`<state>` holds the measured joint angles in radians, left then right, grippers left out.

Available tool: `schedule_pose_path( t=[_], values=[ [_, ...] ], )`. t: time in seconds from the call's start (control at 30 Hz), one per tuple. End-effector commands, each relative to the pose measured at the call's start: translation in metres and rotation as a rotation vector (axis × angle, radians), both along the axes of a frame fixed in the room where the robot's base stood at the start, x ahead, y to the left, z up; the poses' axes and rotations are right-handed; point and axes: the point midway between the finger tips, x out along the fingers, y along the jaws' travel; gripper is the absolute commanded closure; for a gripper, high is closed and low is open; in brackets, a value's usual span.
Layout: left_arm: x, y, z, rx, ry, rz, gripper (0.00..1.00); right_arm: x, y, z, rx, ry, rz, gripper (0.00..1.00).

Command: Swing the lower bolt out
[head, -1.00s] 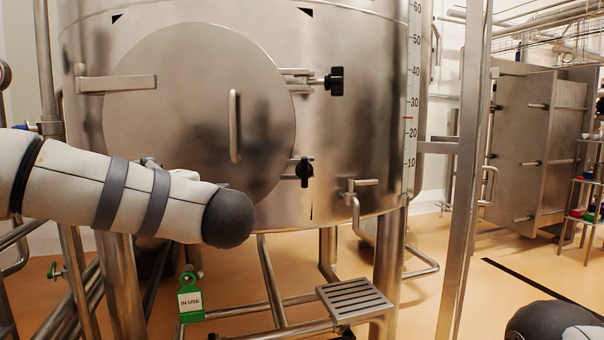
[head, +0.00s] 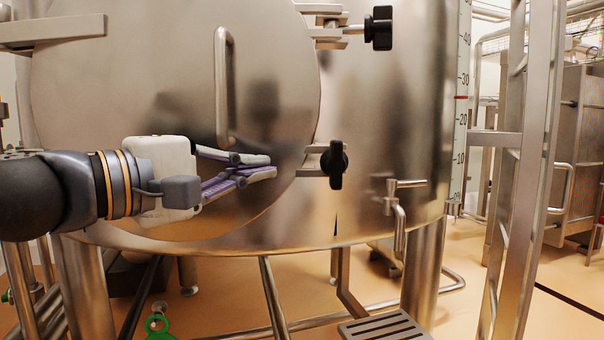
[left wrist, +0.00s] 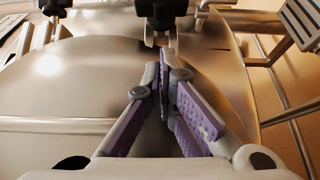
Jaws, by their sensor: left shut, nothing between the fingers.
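The lower bolt (head: 336,165) has a black knob and sits in a metal bracket at the lower right rim of the round door (head: 180,90). Its knob stands upright, outside the door's edge. My left gripper (head: 270,166) is left of the bolt, in front of the door, fingers pointing right. It is shut and empty, with a gap between its tips and the bolt. In the left wrist view the lower bolt (left wrist: 162,12) is straight beyond the fingertips (left wrist: 163,62). My right gripper is not in view.
The upper bolt (head: 378,27), with a black knob, is at the door's upper right rim. A vertical door handle (head: 225,85) rises just above my left gripper. A small pipe valve (head: 400,205) is right of the lower bolt. A slotted step (head: 385,328) is below.

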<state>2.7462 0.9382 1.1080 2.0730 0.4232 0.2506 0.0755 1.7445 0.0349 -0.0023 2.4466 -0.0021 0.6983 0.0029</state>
Motion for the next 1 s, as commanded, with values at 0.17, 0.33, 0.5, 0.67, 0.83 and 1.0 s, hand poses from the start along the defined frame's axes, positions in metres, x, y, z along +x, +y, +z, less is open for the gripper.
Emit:
schedule_pose_path(
  t=[0.17,0.33,0.5,0.67,0.83,1.0],
  values=[
    [0.028,-0.028,-0.002,0.001,0.002,0.0,1.0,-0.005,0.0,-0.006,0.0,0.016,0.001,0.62],
    [0.027,-0.054,0.001,-0.001,-0.001,-0.001,1.0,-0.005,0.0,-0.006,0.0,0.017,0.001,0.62],
    [0.027,-0.065,0.001,-0.001,0.0,0.002,1.0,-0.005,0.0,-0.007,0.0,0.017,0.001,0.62],
    [0.027,-0.066,0.002,-0.002,-0.001,0.002,1.0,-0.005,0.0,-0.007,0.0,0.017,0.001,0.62],
    [0.027,-0.066,0.002,-0.001,-0.001,0.003,1.0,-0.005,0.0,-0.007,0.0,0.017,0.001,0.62],
    [0.031,-0.07,0.002,0.0,-0.001,0.02,1.0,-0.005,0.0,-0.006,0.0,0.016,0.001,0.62]
  ],
)
